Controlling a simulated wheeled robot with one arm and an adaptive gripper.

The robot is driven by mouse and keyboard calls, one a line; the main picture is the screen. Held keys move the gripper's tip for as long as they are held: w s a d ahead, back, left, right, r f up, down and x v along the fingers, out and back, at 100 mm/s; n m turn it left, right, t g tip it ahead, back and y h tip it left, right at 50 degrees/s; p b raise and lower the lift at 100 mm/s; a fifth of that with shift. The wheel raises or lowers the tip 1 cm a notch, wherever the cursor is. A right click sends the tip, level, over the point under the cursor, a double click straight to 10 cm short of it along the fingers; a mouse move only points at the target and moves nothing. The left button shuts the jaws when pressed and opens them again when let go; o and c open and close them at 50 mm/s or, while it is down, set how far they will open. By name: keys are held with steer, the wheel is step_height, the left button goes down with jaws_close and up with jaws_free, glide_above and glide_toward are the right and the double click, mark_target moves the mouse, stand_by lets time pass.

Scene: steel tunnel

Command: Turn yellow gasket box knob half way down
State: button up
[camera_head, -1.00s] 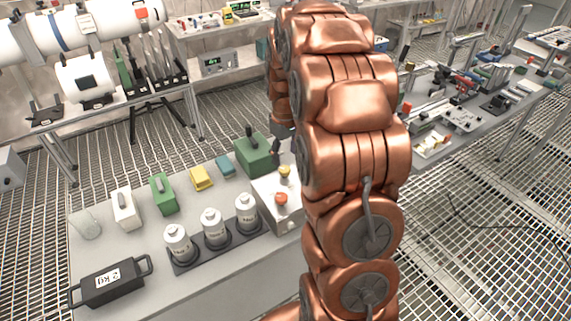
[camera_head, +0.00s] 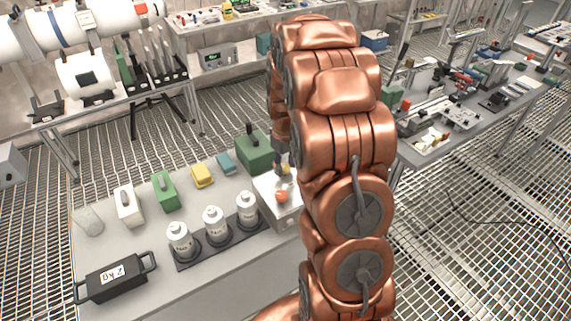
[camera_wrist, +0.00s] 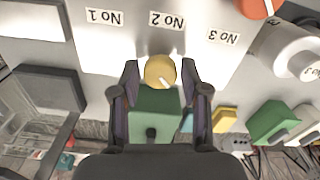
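The yellow knob (camera_wrist: 160,71) sits on the light grey box (camera_wrist: 128,42), by the upside-down "No 2" label in the wrist view. A short white pointer mark on it points to the lower right of that view. My gripper (camera_wrist: 160,75) is open, with one finger on each side of the knob and a narrow gap showing on both sides. In the head view the box (camera_head: 287,217) stands at the table's right end. There the yellow knob is mostly hidden by my gripper. The red-orange knob (camera_head: 281,196) is in front of it.
A green box (camera_head: 256,155) with a dark handle stands just behind the grey box. Several white bottles (camera_head: 214,224) stand in a dark rack to the left. A black 2 kg weight (camera_head: 115,279) is at the front left. Bare tabletop (camera_head: 160,285) lies in front of the rack.

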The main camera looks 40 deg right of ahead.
steer(key=c, duration=0.7)
steer(key=shift+f+b, duration=0.1)
steer(key=shift+b, duration=0.25)
